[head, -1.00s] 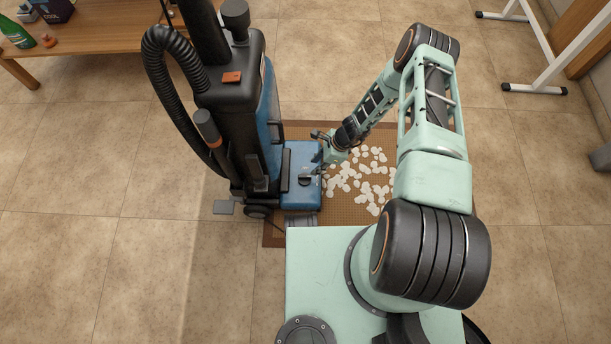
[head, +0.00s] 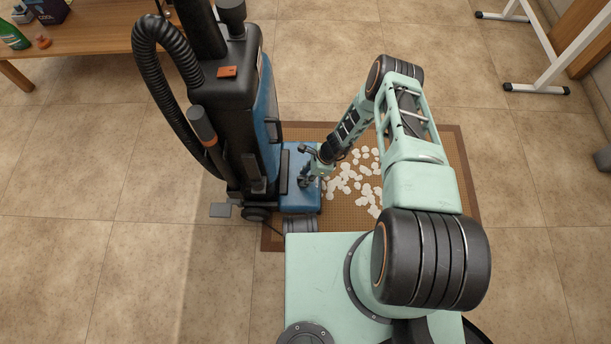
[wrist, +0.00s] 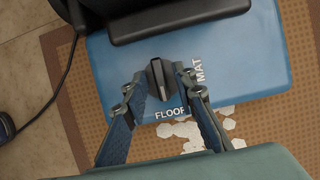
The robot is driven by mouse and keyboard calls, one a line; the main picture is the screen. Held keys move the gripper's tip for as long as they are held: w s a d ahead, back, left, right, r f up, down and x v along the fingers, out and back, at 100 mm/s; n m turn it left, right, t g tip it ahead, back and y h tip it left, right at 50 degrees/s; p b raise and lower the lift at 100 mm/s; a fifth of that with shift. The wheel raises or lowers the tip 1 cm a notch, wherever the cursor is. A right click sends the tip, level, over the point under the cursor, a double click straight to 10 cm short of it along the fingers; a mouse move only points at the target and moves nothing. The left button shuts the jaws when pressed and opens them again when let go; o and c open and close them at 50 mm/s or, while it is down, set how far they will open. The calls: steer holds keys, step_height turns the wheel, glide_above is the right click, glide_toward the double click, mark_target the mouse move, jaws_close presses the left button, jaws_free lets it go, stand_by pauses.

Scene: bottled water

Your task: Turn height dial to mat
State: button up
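The vacuum cleaner (head: 235,110) stands upright with its blue head (head: 297,200) on the brown mat (head: 441,150). The height dial (wrist: 159,86) is a dark knob with a light pointer line on top of the blue head. In the wrist view the words FLOOR and MAT (wrist: 200,70) are printed beside it. The pointer line aims toward FLOOR. My gripper (wrist: 158,80) is open, with one finger on each side of the dial. I cannot tell whether the fingers touch it. In the head view my gripper (head: 304,180) is over the blue head and hides the dial.
White scraps (head: 350,180) lie scattered on the mat right of the vacuum head. A wooden table (head: 100,32) with bottles stands at the upper left. A white metal frame (head: 535,45) stands at the upper right. Tiled floor between is clear.

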jaws_close()
steer(key=shift+f+n+b, duration=0.1)
steer(key=shift+n+b, duration=0.2)
steer(key=shift+b, duration=0.3)
steer(key=shift+w+f+n+g+b, duration=0.1)
steer(key=shift+n+g+b, duration=0.3)
steer(key=shift+n+b, duration=0.35)
steer(key=n+g+b, duration=0.1)
steer(key=n+b, duration=0.1)
steer(key=n, duration=0.1)
steer(key=shift+w+h, duration=0.1)
steer(key=shift+h, duration=0.2)
steer(key=n+g, duration=0.1)
steer(key=n, duration=0.2)
steer(key=n+g+h, duration=0.1)
steer(key=n, duration=0.2)
steer(key=shift+w+a+r+n+h, duration=0.1)
steer(key=shift+a+r+n+h, duration=0.1)
steer(key=shift+n+h, duration=0.1)
steer(key=n+h, duration=0.1)
steer(key=n, duration=0.2)
steer(key=n+h, duration=0.1)
steer(key=n, duration=0.2)
steer(key=shift+a+g, duration=0.1)
steer(key=shift+g, duration=0.3)
steer(key=shift+n, duration=0.25)
